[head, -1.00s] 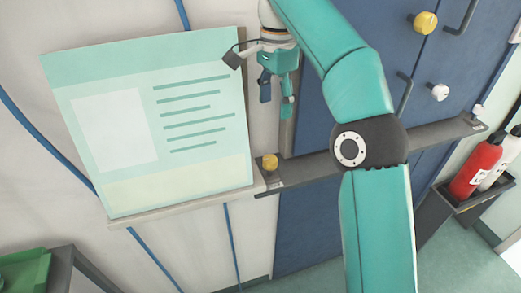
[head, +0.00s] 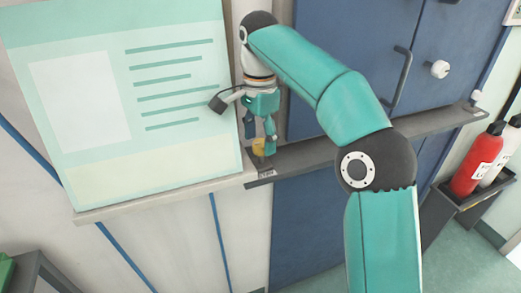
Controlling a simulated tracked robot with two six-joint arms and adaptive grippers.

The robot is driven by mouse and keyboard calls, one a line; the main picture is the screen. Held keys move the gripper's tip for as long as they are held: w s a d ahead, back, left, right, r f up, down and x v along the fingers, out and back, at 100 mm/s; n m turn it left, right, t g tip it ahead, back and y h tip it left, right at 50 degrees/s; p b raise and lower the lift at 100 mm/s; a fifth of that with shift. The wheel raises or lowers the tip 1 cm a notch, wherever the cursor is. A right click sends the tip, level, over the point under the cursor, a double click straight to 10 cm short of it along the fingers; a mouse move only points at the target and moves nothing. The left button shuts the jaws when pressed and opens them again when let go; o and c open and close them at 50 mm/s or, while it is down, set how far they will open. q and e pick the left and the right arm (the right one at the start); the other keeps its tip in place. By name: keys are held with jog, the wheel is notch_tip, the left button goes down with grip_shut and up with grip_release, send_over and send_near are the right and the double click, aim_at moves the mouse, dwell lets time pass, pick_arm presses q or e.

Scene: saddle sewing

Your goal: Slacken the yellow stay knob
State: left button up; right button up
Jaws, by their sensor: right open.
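The yellow stay knob (head: 258,147) sits at the left end of a dark grey bar (head: 315,155) that crosses the blue doors. My right gripper (head: 261,136) is teal, points down and is open. Its fingertips are at the knob, one to the left and one to the right in the picture, and partly cover it. I cannot tell whether they touch it. My left gripper is not in view.
A pale green board (head: 190,80) stands close on the left. A red extinguisher (head: 478,160) stands at the right.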

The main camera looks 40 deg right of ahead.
jog(key=shift+f, duration=0.55)
jog(key=c, duration=1.1)
jog(key=shift+c, duration=0.2)
